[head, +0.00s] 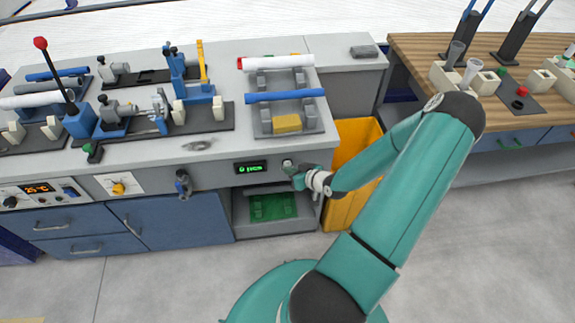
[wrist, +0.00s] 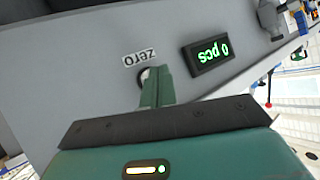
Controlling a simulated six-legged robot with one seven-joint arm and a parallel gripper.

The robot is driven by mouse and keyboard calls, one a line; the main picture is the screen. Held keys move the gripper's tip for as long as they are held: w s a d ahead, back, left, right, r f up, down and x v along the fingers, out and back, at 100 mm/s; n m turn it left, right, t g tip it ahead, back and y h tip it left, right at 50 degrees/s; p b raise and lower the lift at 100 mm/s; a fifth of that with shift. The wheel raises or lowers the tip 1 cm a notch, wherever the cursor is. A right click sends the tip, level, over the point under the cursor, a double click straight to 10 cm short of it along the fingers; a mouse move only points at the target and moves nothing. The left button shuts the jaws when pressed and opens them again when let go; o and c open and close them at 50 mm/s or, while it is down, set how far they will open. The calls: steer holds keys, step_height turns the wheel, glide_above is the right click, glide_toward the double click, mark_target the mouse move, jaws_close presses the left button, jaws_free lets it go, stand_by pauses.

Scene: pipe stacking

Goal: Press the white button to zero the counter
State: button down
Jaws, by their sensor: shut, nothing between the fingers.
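The counter display (head: 250,168) sits in the grey front panel of the bench in the head view, with green lit characters. In the head view my gripper (head: 291,168) is at the panel, just right of the display.
A yellow bin (head: 349,190) stands behind my forearm, right of the panel. Below the display is an open shelf with a green tray (head: 272,207). Pipes and a yellow block (head: 287,124) lie on the bench above.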

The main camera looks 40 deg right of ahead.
steer(key=shift+s+a, duration=0.15)
steer(key=shift+s, duration=0.1)
steer(key=s+a, duration=0.2)
steer(key=s, duration=0.2)
steer(key=shift+s+a, duration=0.1)
steer(key=shift+a, duration=0.3)
stand_by(1.0)
